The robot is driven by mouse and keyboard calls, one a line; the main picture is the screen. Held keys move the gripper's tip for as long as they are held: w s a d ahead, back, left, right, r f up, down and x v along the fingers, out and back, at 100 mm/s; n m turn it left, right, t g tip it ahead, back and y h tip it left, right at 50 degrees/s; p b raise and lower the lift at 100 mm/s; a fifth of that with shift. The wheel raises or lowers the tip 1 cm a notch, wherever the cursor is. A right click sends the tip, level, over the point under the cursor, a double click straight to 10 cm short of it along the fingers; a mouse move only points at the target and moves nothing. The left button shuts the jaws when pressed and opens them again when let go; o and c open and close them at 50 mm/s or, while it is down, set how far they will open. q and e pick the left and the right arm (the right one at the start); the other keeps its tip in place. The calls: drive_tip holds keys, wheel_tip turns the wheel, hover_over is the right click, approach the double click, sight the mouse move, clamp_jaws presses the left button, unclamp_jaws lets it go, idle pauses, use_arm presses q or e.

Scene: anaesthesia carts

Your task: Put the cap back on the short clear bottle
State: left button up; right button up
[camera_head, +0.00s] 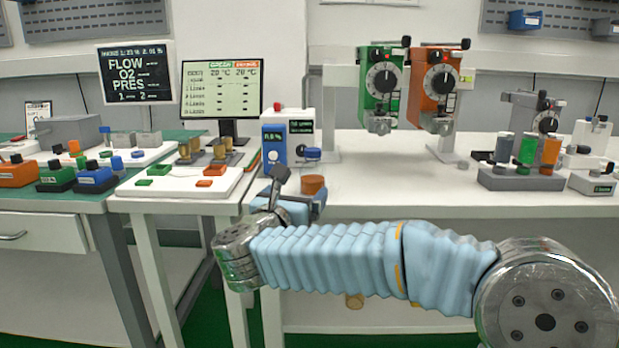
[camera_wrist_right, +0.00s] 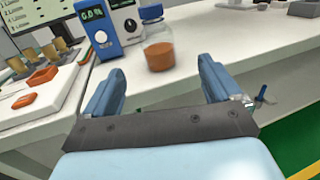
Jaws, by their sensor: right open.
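The short clear bottle (camera_wrist_right: 159,50) stands upright on the white table with orange-brown liquid in its lower part. It also shows in the head view (camera_head: 313,184), partly behind my right gripper. A blue cap (camera_wrist_right: 151,12) shows at the bottle's top, also in the head view (camera_head: 312,153); I cannot tell whether it is seated. My right gripper (camera_wrist_right: 155,72) is open and empty, its two blue fingers apart and pointing towards the bottle, which is beyond the fingertips. In the head view, the right gripper (camera_head: 298,190) is at the table's front edge. My left gripper is not in view.
A blue and white device (camera_head: 289,138) stands close behind and left of the bottle. A white panel (camera_head: 178,184) with green and orange blocks lies to the left. The table (camera_head: 400,170) right of the bottle is clear up to the vaporizer stand.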

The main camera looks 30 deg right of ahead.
sight(311, 178)
drive_tip(key=p+x, duration=0.1)
drive_tip(key=x, duration=0.6)
drive_tip(key=shift+w+d+r+p, duration=0.1)
drive_tip(key=shift+w+d+p, duration=0.1)
drive_tip(key=shift+p, duration=0.2)
drive_tip(key=shift+w+d, duration=0.35)
drive_tip(key=shift+d, duration=0.05)
drive_tip(key=p+x, duration=0.1)
drive_tip(key=x, duration=0.1)
drive_tip(key=p+x, duration=0.1)
drive_tip(key=x, duration=0.1)
drive_tip(key=shift+w+d+r, duration=0.1)
drive_tip(key=shift+w+r, duration=0.1)
drive_tip(key=shift+w, duration=0.2)
drive_tip(key=shift+w+d+f, duration=0.1)
drive_tip(key=shift+w+d, duration=0.05)
drive_tip(key=shift+w, duration=0.05)
